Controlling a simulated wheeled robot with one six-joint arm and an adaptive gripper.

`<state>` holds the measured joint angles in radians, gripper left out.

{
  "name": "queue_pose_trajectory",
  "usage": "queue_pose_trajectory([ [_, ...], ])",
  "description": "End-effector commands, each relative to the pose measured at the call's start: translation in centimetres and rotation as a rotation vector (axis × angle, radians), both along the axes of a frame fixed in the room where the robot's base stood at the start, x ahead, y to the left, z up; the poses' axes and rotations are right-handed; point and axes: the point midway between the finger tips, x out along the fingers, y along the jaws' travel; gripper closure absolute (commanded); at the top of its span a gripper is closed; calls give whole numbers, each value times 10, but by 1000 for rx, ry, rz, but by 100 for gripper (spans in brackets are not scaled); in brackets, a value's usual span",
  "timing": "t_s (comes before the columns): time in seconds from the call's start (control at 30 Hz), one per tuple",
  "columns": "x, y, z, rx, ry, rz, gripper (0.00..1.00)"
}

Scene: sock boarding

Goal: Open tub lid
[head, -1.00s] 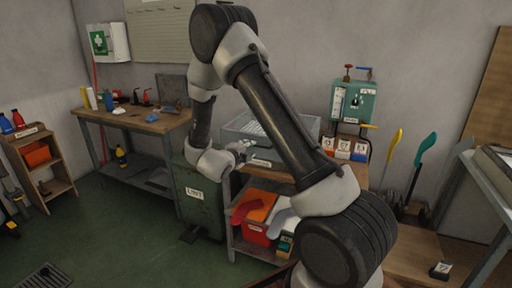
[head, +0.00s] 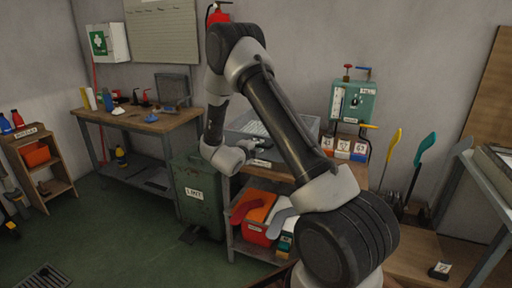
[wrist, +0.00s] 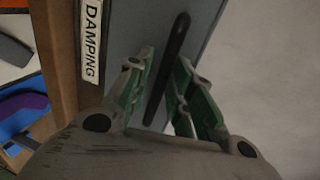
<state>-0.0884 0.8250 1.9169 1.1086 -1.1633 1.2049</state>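The grey tub (head: 240,124) with a pale top stands on the wooden bench behind my arm, which hides part of it. Its lid looks closed. In the wrist view a grey face of it (wrist: 205,22) carries a slim dark bar, like a handle (wrist: 168,62). My gripper (wrist: 160,68) is open, with one green-padded finger on each side of the bar in the picture. I cannot tell whether the fingers touch it. In the head view my gripper (head: 251,146) is small, at the tub's front left.
A green "LINT" bin (head: 196,212) stands left of the bench. Red and orange bins (head: 256,212) sit on the shelf below.

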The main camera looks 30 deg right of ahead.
Motion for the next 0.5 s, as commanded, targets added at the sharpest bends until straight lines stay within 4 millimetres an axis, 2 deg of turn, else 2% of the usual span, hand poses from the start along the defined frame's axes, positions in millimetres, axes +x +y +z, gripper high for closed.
queue_pose_trajectory([
  [0.03,0,0,0,0,0,0,92],
  [0.1,0,0,0,0,0,0,100],
  [0.37,0,0,1,2,1,0,100],
  [0.5,1,-1,9,15,10,0,100],
])
